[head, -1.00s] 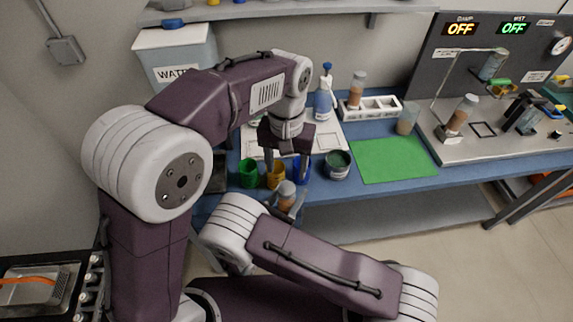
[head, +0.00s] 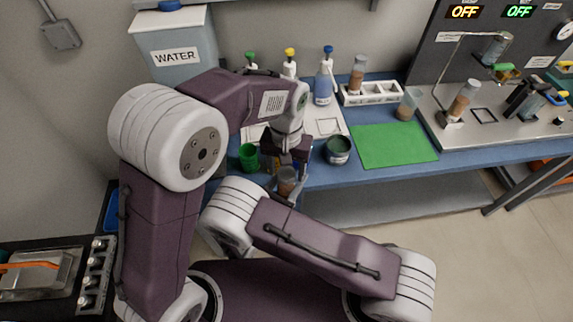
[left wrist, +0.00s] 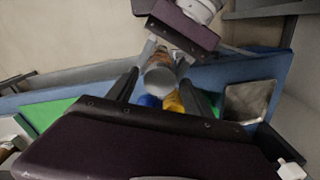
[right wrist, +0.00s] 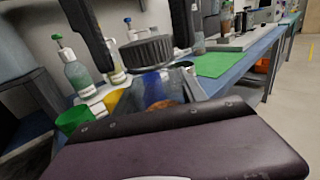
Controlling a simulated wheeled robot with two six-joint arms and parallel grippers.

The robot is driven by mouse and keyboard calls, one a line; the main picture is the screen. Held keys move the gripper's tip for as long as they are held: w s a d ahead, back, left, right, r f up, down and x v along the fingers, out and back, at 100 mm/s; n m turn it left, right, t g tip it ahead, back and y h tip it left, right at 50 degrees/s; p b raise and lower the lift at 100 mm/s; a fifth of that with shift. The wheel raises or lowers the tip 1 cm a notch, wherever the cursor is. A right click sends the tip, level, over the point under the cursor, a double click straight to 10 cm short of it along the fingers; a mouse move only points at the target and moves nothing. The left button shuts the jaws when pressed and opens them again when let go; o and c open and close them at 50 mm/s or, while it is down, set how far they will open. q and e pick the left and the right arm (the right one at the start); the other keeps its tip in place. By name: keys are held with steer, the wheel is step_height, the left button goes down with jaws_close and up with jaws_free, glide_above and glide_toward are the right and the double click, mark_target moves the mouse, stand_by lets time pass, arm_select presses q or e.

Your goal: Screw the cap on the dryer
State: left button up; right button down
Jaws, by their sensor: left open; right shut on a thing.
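The dryer (head: 287,181), a clear jar with orange-brown contents, is held upright in my right gripper (right wrist: 155,100), which is shut on its body. The grey ribbed cap (right wrist: 148,50) sits at the top of the jar in the right wrist view; how tightly it is threaded cannot be told. My left gripper (left wrist: 160,90) is open, pointing down, with one finger on each side of the cap (left wrist: 159,80) and visible gaps between. In the head view the left gripper (head: 288,166) partly hides the cap.
A green cup (head: 249,157) and a dark round pot (head: 338,150) stand near the table's front edge. Yellow and blue cups (left wrist: 173,102) show below the left gripper. A green mat (head: 395,146) lies clear to the right. Wash bottles (head: 323,82) and a white rack (head: 371,97) stand behind.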

arm_select(q)
jaws_close()
stand_by(0.4)
jaws_free()
step_height(320, 180, up, 12)
steer(key=shift+r, duration=0.1)
stand_by(0.3)
stand_by(0.4)
